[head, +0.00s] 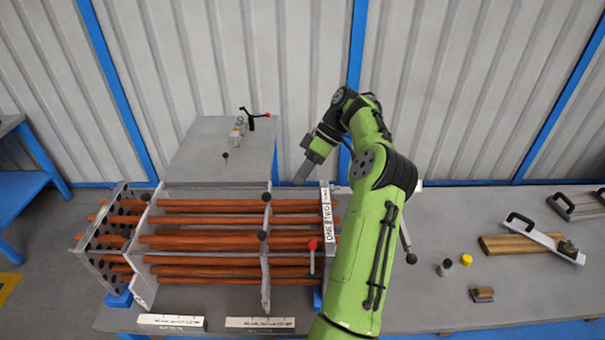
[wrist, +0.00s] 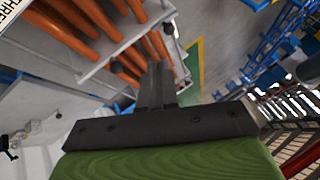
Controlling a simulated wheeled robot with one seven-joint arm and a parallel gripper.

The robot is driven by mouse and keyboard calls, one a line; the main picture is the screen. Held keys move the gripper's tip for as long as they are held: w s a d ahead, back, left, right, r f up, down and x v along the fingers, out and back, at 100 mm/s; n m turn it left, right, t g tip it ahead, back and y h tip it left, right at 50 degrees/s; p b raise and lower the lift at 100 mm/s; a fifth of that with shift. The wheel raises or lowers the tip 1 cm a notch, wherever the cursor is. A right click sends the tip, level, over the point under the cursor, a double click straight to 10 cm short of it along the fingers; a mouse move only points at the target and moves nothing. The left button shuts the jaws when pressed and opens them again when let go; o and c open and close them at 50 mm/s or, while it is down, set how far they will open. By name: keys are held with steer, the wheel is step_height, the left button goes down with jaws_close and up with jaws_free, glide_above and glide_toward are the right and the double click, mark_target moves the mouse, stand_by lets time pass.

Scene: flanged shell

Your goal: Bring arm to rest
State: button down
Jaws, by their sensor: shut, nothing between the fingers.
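My green arm reaches up from the bottom of the head view and bends to the left at the top. My gripper (head: 301,175) hangs at its end, pointing down and left, near the right end of the flanged shell with copper tubes (head: 205,238). In the wrist view my gripper (wrist: 155,70) shows its dark fingers together, with nothing between them. The copper tubes (wrist: 65,30) and pale plates show beyond the fingers. In the head view my gripper appears apart from the shell, though its exact height is hard to tell.
A grey plate (head: 210,150) with a small clamp (head: 238,130) lies behind the tubes. On the right, the grey table (head: 440,310) holds a wooden block (head: 510,244), a white handled bar (head: 540,238), a yellow cap (head: 466,260) and a small brush-like block (head: 482,295). Corrugated wall stands behind.

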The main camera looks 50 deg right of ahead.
stand_by(0.3)
steer(key=w+a+r+g+h+b, duration=0.1)
steer(key=w+a+r+h+b, duration=0.15)
steer(key=a, duration=0.95)
steer(key=w+a+r+g+h+b, duration=0.1)
steer(key=w+a+r+g+h, duration=0.15)
steer(key=a, duration=0.85)
steer(key=s+a+f+m+t+h+b, duration=0.1)
steer(key=s+a+f+m+t, duration=0.1)
steer(key=s+a, duration=0.4)
steer(key=s+a+f+m+t+b, duration=0.2)
steer(key=s+a+t, duration=0.2)
steer(key=s, duration=0.8)
steer(key=shift+s+a+f+h, duration=0.3)
steer(key=shift+s+a+h, duration=0.1)
steer(key=shift+a, duration=0.55)
